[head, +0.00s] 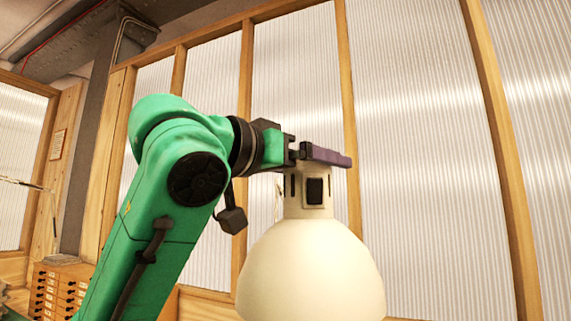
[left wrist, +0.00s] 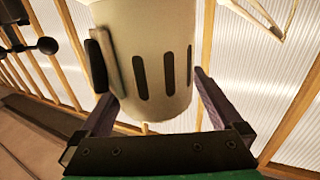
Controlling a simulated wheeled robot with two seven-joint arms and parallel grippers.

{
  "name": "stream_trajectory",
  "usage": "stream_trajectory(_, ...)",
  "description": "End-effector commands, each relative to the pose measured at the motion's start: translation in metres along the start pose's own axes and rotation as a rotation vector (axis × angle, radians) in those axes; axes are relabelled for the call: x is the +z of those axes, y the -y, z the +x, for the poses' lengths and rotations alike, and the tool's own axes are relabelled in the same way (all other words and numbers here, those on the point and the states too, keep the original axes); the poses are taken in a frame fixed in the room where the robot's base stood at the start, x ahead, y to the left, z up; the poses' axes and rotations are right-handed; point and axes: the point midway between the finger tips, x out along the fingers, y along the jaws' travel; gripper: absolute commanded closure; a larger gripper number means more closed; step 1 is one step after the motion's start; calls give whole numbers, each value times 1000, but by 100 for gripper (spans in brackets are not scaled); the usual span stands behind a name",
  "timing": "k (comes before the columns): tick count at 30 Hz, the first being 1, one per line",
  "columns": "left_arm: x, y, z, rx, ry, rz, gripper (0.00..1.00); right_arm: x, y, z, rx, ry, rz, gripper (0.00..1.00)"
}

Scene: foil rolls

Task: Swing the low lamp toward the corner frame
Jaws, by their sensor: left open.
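The low lamp (head: 310,265) has a cream bell shade and a narrower neck with dark slots, and hangs at lower centre in the head view. Its slotted neck (left wrist: 155,60) fills the upper middle of the left wrist view. My left gripper (head: 330,157) is at the top of the neck. Its purple fingers are apart, one on either side of the neck in the left wrist view; firm contact cannot be told. A small framed sheet (head: 58,145) is on the wood panel at the far left, near the corner; it may be the corner frame. My right gripper is out of view.
Wooden studs (head: 500,150) and ribbed translucent panels (head: 420,130) form the wall behind the lamp. A grey steel column (head: 88,130) stands at left. A wooden cabinet of small drawers (head: 60,290) is at lower left. The space right of the lamp looks clear.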

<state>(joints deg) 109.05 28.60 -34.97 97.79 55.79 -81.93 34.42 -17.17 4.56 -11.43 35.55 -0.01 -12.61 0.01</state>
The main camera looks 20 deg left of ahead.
Motion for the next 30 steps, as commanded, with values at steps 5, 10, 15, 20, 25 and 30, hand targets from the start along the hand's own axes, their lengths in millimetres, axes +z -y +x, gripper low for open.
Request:
stream_trajectory(5, 7, 0, -50, 1, -7, 2, 0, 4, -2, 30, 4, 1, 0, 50)
stream_trajectory(10, 6, 0, -99, 0, -5, 0, 0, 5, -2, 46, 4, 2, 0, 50)
stream_trajectory(15, 3, 1, -126, 0, -1, 0, 0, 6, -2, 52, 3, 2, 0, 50)
stream_trajectory(20, 1, 0, -130, 1, 0, 0, 0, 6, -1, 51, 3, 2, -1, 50)
stream_trajectory(25, 1, 1, -130, 1, 0, 0, 19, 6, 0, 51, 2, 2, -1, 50)
stream_trajectory(30, 1, 1, -130, 1, 0, 0, 84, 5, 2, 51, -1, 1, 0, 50)
